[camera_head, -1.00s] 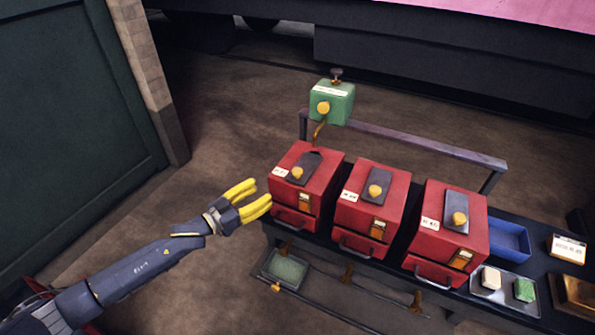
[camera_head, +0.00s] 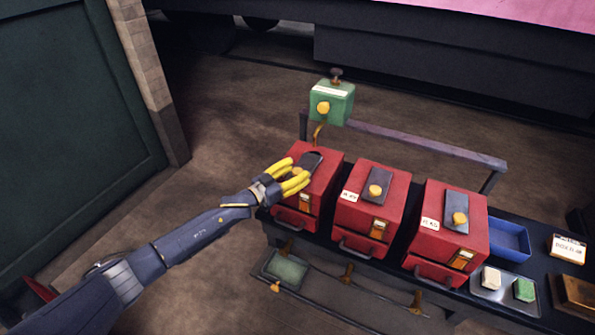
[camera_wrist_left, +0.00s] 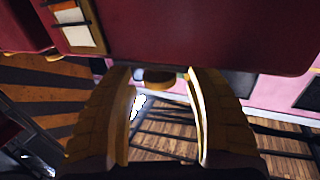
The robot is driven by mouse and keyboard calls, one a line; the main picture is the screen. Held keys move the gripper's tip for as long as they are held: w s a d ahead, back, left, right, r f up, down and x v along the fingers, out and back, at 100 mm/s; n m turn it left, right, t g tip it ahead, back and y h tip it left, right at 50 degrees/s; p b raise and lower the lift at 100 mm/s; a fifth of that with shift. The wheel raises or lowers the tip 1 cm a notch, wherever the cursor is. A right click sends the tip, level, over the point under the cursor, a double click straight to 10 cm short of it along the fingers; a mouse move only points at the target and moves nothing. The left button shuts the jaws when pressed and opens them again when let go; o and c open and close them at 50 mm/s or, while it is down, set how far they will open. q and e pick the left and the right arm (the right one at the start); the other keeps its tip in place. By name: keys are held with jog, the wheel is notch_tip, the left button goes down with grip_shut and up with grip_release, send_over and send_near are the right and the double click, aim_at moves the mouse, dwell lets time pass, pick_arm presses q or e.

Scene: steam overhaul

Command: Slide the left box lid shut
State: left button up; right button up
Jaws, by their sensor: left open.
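The left red box (camera_head: 325,180) stands at the left end of a row of three on the bench. Its dark lid (camera_head: 313,160) lies on the box top, partly hidden by my left gripper (camera_head: 300,172). The gripper is open, with its yellow fingers over the top of the left box around the lid's knob (camera_head: 297,171). In the left wrist view, the two fingers (camera_wrist_left: 160,75) are apart, with a brownish-yellow knob (camera_wrist_left: 156,79) between their tips under a dark red box surface (camera_wrist_left: 190,30). I cannot tell whether the fingers touch the knob. My right gripper is not in view.
The middle red box (camera_head: 345,215) and right red box (camera_head: 480,215) stand close to the right. A green box (camera_head: 338,105) is mounted behind the left box, near a rail (camera_head: 420,145). A blue bin (camera_head: 510,240) and a tray (camera_head: 487,297) are at the right.

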pick_arm(q)
jog(key=shift+w+d, duration=0.2)
jog(key=shift+c, duration=0.5)
